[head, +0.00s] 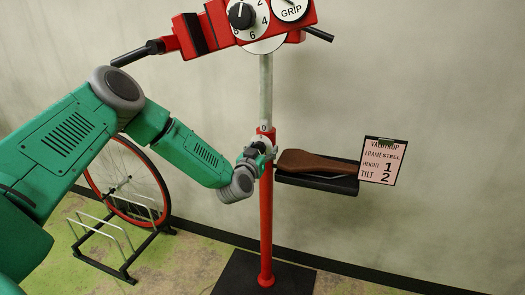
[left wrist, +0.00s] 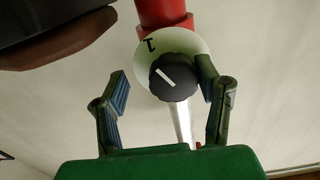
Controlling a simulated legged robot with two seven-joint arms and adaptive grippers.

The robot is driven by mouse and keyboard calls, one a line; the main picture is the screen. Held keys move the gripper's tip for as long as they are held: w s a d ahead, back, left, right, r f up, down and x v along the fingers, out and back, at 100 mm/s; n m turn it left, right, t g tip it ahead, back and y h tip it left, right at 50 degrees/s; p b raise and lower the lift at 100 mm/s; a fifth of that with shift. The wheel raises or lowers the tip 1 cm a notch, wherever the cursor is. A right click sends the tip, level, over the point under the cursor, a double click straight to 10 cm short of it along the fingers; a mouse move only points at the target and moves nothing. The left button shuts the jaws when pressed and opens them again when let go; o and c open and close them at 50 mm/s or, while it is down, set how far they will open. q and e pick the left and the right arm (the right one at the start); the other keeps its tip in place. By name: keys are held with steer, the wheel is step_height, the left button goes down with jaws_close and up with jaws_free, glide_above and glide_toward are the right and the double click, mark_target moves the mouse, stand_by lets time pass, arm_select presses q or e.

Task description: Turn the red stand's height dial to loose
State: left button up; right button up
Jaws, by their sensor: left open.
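The red stand (head: 266,225) rises from a dark base plate, with a grey pole above its red collar. My left gripper (head: 256,154) is at the collar in the head view and hides most of the dial there. In the left wrist view the height dial is a black knob (left wrist: 173,79) with a white pointer line on a white plate (left wrist: 196,47) bearing a dark mark that I cannot read surely. My open left gripper (left wrist: 162,74) has one finger on each side of the knob. The right finger is close to it; the left has a clear gap. My right gripper is not in view.
A red clamp head (head: 220,30) with numbered and GRIP dials tops the pole. A dark tray (head: 335,184) holds a brown saddle (head: 318,162); a card (head: 383,161) reads height 1, tilt 2. A wheel (head: 125,180) in a rack (head: 100,250) stands left.

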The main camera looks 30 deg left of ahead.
arm_select(q)
steer(key=shift+a+f, duration=0.2)
steer(key=shift+a, duration=0.3)
steer(key=c, duration=0.5)
steer(key=shift+a+f, duration=0.1)
steer(key=shift+a, duration=0.2)
steer(key=c, duration=0.7)
steer(key=shift+a, duration=0.15)
steer(key=shift+d, duration=0.4)
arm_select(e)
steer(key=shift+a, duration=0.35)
